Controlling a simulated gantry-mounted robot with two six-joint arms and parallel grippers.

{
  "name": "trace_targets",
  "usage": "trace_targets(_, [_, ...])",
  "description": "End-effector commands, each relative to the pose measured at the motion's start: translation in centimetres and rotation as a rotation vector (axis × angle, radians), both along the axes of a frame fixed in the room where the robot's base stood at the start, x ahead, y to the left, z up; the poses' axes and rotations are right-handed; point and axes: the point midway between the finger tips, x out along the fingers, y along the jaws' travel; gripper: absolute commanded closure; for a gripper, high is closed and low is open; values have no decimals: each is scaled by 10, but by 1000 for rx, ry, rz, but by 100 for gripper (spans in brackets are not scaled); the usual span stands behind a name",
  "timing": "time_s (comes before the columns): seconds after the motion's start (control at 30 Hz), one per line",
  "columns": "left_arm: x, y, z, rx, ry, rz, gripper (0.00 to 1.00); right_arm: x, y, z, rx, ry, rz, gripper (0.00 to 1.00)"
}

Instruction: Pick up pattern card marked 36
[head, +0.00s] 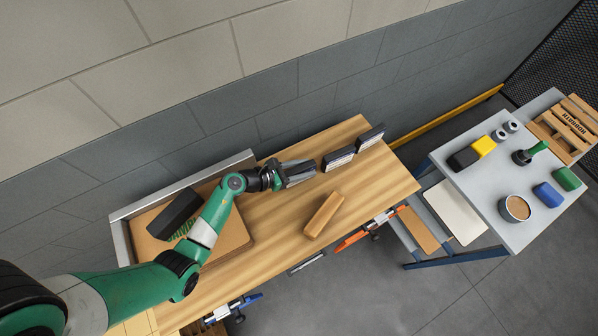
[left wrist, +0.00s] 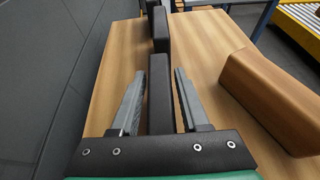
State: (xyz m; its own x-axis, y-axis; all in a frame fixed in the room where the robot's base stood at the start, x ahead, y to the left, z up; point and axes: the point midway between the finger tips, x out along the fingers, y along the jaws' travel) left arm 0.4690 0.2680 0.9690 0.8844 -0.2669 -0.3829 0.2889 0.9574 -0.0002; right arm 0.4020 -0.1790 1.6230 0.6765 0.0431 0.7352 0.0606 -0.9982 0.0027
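Two dark upright blocks with pale labelled faces stand in a row on the wooden bench, one nearer (head: 338,158) and one farther (head: 370,137). Their label text is too small to read, so I cannot tell which is marked 36. My left gripper (head: 300,173) is at the near end of this row. In the left wrist view, its fingers (left wrist: 158,100) are apart, on either side of another dark upright block (left wrist: 160,88), with visible gaps. The other dark blocks (left wrist: 160,30) stand beyond it in line. My right gripper is not in view.
A wooden block (head: 324,215) lies on the bench (head: 376,187) beside the row. A cardboard box (head: 230,239) with a black object (head: 175,213) is at the left. Clamps hang at the front edge. A grey table (head: 484,190) with several small items stands right.

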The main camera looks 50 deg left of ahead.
Motion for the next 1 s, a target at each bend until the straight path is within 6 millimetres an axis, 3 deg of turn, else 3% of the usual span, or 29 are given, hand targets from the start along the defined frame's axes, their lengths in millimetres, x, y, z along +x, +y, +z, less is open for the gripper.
trace_targets(0.03, [0, 0, 0, 0, 0, 0, 66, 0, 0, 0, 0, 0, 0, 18])
trace_targets(0.23, [0, 0, 0, 0, 0, 0, 100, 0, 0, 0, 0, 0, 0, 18])
trace_targets(0.73, [0, 0, 6, 1, -1, 0, 100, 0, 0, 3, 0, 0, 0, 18])
trace_targets(0.97, [-1, 0, 41, 2, -4, -1, 100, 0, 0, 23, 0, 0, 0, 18])
trace_targets(1.0, [-9, -5, 49, 1, -2, -2, 100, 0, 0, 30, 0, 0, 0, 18])
